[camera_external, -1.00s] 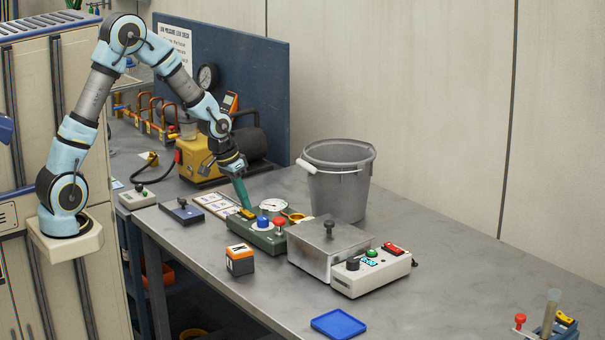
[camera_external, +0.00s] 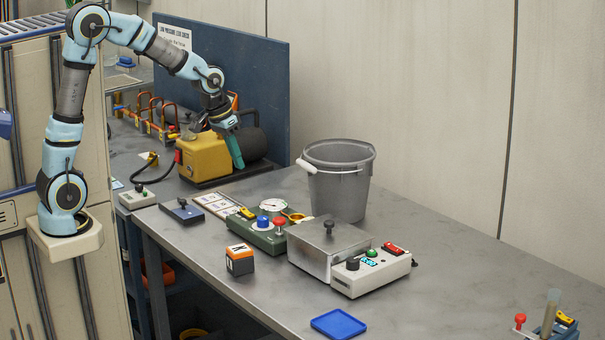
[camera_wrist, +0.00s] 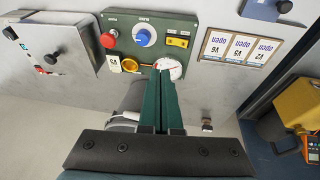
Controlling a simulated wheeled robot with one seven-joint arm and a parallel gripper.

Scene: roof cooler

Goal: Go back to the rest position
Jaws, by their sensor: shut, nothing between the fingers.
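My gripper (camera_external: 237,160) is raised above the workbench, in front of the yellow pump unit, with its green fingers pointing down. In the wrist view my gripper (camera_wrist: 161,72) has its two green fingers together and nothing between them. The green control box (camera_external: 257,234) lies below it, with a blue knob, a red button, a yellow switch and a round gauge. In the wrist view the control box (camera_wrist: 185,22) is at the top, and the fingertips overlap the gauge's edge in the picture. My gripper appears apart from it.
A grey bucket (camera_external: 340,190), a metal box (camera_external: 312,256), a white control box (camera_external: 371,274) and an orange-black cube (camera_external: 239,260) stand on the bench. The yellow pump unit (camera_external: 204,157) is behind my gripper. A blue tray (camera_external: 339,324) lies at the front edge.

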